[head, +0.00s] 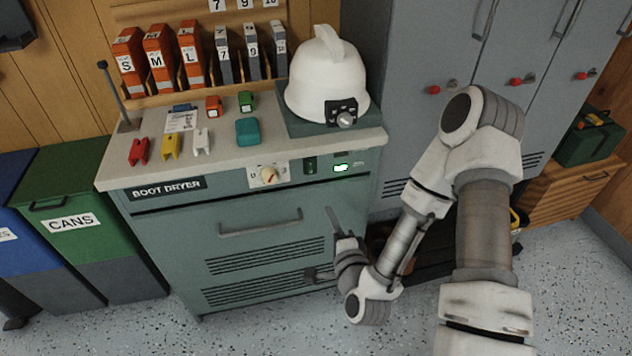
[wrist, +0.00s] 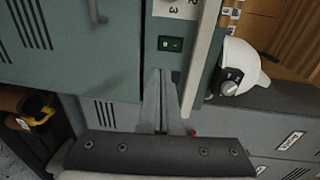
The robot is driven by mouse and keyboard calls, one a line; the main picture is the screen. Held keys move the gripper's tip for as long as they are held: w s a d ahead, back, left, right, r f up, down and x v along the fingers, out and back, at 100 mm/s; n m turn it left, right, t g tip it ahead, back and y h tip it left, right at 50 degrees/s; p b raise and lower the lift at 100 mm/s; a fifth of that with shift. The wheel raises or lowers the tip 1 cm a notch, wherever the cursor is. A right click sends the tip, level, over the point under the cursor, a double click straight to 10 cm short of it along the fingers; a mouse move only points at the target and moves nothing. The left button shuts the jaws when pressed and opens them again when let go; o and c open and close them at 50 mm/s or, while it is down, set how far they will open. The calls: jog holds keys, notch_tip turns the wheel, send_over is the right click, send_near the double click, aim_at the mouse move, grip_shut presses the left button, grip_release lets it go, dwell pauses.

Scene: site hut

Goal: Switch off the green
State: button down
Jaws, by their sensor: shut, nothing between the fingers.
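The grey-green boot dryer (head: 160,220) has a front control strip. On it is a dark green switch (head: 310,165), with a brightly lit green element (head: 341,168) to its right. In the wrist view a green switch with pale marks (wrist: 170,44) sits beyond my fingertips, and a small dark part (wrist: 175,76) is close by the tips; I cannot tell whether that is the lit element. My gripper (head: 331,210) is shut and empty, below the strip in front of the dryer; it also shows in the wrist view (wrist: 160,72). It appears apart from the switches.
A dial (head: 268,175) is left of the switches. The dryer's top holds a white helmet (head: 327,80) and small coloured items. A drawer handle (head: 260,223) juts out below. Grey lockers (head: 420,60) stand right, a green cans bin (head: 75,210) left.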

jog(key=b, duration=0.5)
send_near(313, 174)
jog(key=x, duration=0.6)
jog(key=shift+w+a+f, duration=0.1)
jog(key=shift+w+f, duration=0.05)
jog(key=shift+w, duration=0.2)
jog(key=shift+f, duration=0.1)
jog(key=shift+w+f+t+b, duration=0.1)
jog(key=shift+w+t+b, duration=0.2)
jog(key=shift+b, duration=0.55)
jog(key=shift+s, duration=0.15)
